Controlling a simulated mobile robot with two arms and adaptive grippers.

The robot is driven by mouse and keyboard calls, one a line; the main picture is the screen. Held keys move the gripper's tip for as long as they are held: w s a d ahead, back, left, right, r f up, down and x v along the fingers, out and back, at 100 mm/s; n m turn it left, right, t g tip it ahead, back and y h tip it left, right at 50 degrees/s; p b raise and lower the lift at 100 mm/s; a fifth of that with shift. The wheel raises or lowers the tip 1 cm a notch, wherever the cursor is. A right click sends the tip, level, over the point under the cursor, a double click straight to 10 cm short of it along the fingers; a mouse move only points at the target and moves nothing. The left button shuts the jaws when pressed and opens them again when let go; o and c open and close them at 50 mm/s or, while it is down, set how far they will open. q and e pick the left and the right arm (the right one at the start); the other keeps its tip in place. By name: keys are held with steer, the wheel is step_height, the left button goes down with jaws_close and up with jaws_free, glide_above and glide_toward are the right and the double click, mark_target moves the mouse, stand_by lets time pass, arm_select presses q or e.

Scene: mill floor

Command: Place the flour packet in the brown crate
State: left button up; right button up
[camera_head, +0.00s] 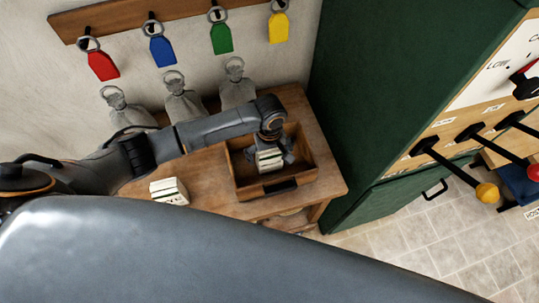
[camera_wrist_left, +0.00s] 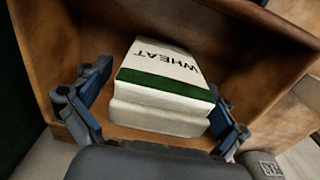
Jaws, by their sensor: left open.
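A white flour packet with a green band and the word WHEAT (camera_wrist_left: 160,82) lies inside the brown crate (camera_wrist_left: 45,55). In the head view this packet (camera_head: 269,161) shows below my left gripper (camera_head: 271,150), within the walls of the crate (camera_head: 251,191). My left gripper is open, with one finger on each side of the packet in the left wrist view. I cannot tell whether the fingers touch it. A second white packet with dark marking (camera_head: 169,191) stands on the wooden table, left of the crate. My right gripper is not in view.
The wooden table (camera_head: 213,170) stands against the wall. Several grey tied sacks (camera_head: 184,104) are at its back, below a rack with coloured tags (camera_head: 221,38). A green cabinet (camera_head: 385,85) with levers stands close on the right.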

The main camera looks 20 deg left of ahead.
arm_select(q)
step_height(320, 180, up, 12)
steer(key=shift+f, duration=0.25)
